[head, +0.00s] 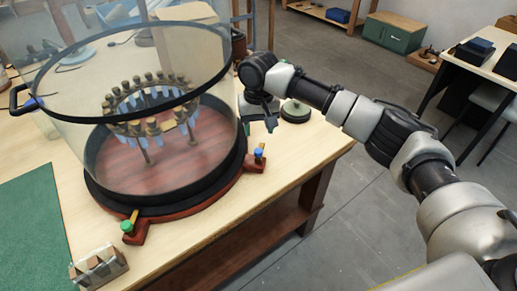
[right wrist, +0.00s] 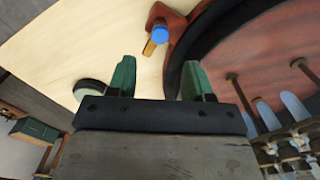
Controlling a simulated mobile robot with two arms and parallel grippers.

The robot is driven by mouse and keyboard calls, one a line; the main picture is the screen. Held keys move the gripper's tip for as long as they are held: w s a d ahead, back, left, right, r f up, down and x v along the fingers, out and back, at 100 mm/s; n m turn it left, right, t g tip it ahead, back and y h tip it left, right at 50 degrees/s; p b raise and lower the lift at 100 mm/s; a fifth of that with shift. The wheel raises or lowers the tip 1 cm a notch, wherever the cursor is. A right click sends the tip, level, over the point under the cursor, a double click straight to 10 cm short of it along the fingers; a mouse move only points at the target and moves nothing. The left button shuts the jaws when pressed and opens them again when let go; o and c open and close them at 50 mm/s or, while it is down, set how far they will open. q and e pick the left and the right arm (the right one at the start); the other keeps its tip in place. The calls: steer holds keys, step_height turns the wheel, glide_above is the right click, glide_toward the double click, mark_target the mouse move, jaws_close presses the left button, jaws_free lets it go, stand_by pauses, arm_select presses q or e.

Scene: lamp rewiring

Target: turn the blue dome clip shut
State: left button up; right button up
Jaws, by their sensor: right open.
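The blue dome clip (head: 259,153) sits on a red-brown foot at the right front of the round base. In the right wrist view its blue round knob (right wrist: 160,34) shows with a yellow-tan lever (right wrist: 150,47) pointing down-left, over the pale table and away from the black ring. My right gripper (head: 262,122) is open and empty, beside the glass dome and above the table, behind the clip in the head view. In the right wrist view its two green fingers (right wrist: 157,72) are apart, with the clip beyond the gap, untouched. My left gripper is not in view.
The clear dome (head: 80,145) with its black rim (head: 107,37) stands close to my right gripper. A green-knobbed clip (head: 127,227) sits at the front. A round green-topped object (head: 295,110) lies behind the gripper. A metal block (head: 98,269) stands at the front left.

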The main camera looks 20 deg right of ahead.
mark_target(258, 151)
step_height(258, 151, down, 9)
steer(key=shift+r+p, duration=0.1)
steer(key=shift+p, duration=0.3)
steer(key=c, duration=0.9)
